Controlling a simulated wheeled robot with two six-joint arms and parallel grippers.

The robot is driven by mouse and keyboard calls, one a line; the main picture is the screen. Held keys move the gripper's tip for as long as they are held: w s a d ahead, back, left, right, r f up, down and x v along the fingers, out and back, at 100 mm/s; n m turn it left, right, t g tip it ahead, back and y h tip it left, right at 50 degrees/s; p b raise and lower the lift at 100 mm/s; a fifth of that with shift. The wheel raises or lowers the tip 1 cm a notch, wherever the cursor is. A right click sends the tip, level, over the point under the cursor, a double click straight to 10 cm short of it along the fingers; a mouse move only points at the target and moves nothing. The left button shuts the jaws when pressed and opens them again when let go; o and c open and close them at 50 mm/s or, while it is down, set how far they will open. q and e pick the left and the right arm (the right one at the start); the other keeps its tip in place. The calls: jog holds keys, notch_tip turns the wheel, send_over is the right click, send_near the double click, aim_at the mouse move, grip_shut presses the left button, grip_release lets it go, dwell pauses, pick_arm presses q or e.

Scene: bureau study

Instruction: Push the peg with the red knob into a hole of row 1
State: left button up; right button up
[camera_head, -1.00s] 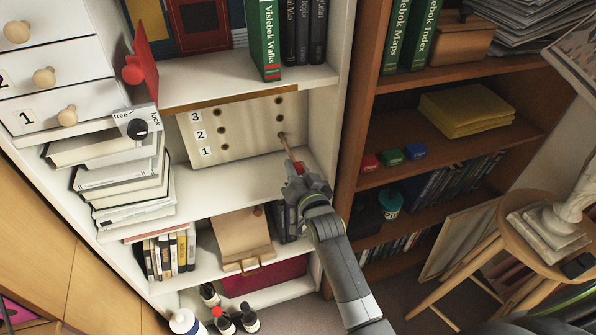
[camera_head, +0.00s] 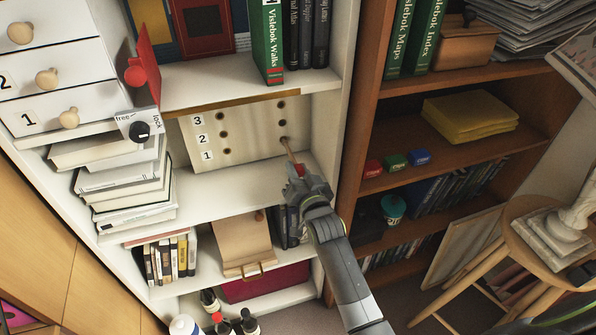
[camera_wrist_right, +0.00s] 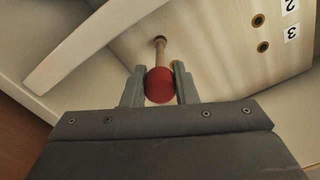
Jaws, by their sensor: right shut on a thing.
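The pale board (camera_head: 250,130) stands in the white shelf, with dark holes in rows marked 3, 2 and 1 from top to bottom. My right gripper (camera_head: 300,176) is shut on the red knob (camera_wrist_right: 159,86) of the peg, below and in front of the board. The pale peg shaft (camera_head: 290,152) points up at the right-hand hole of row 1. In the wrist view the shaft (camera_wrist_right: 160,50) meets the board at a dark ring; much of the shaft shows outside, and how deep its tip sits cannot be told. My left gripper is not in view.
The white shelf's side wall (camera_head: 339,110) rises close to the right of the board. A shelf edge (camera_head: 245,97) overhangs the board. Stacked books (camera_head: 125,180) stand to the left. The shelf surface in front of the board (camera_head: 225,190) is clear.

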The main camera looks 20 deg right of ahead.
jog(key=shift+w, duration=0.2)
jog(key=shift+w+b, duration=0.3)
jog(key=shift+b, duration=0.2)
jog(key=shift+w, duration=0.2)
jog(key=o, duration=1.5)
jog(key=shift+o, duration=0.2)
